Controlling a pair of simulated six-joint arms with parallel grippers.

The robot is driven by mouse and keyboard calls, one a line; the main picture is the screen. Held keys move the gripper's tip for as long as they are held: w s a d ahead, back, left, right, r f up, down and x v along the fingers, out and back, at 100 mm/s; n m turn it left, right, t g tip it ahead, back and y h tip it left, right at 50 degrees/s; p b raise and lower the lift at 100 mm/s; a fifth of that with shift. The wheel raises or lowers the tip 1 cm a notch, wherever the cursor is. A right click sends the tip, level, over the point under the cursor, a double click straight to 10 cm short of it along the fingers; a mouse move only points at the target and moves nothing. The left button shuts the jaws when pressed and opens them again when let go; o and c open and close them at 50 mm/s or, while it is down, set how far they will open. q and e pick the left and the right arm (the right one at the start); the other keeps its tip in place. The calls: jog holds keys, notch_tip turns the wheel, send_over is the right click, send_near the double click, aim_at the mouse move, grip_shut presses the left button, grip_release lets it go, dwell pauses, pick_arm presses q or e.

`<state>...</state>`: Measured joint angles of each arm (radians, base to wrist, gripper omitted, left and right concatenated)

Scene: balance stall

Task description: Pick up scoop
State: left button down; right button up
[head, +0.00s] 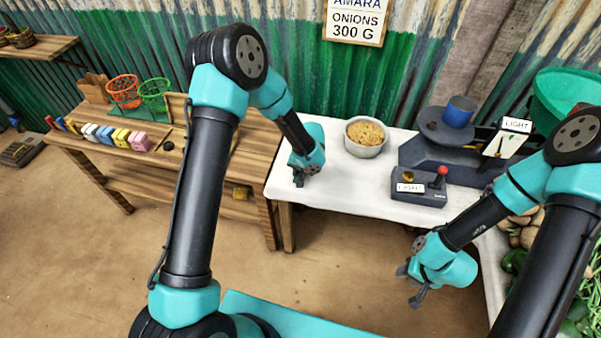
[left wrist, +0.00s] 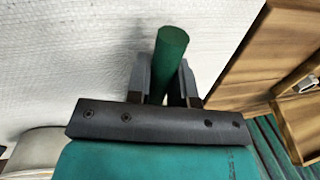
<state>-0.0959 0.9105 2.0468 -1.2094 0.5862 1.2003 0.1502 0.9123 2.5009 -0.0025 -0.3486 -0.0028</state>
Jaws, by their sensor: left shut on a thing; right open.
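My left gripper (head: 298,180) is at the left edge of the white table, left of the bowl. In the left wrist view its fingers (left wrist: 170,88) are shut on a round green handle (left wrist: 172,48), which looks like the scoop's handle. The rest of the scoop is hidden in both views. A metal bowl (head: 365,150) of yellowish grain stands on the white table to the right of this gripper. My right gripper (head: 410,285) is open and empty, in front of the table at the lower right.
A dark scale (head: 440,150) with a blue cup (head: 459,111) on its pan stands at the right. A control box (head: 420,187) with a red-knobbed lever sits before it. A wooden bench (head: 110,155) with coloured blocks and baskets is at the left. Vegetables lie at the far right.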

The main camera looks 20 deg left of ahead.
pick_arm(q)
jog(key=shift+s+d+r, duration=0.1)
jog(key=shift+s+r, duration=0.15)
jog(key=shift+r, duration=0.35)
jog(key=shift+s+r, duration=0.25)
jog(key=shift+r, duration=0.35)
jog(key=s+d, duration=0.2)
jog(key=s, duration=0.5)
jog(key=s+d+r, duration=0.1)
jog(key=s+d, duration=0.1)
jog(key=s, duration=0.5)
jog(key=shift+s+d+r, duration=0.15)
jog(key=shift+d+r, duration=0.05)
jog(key=shift+d, duration=0.1)
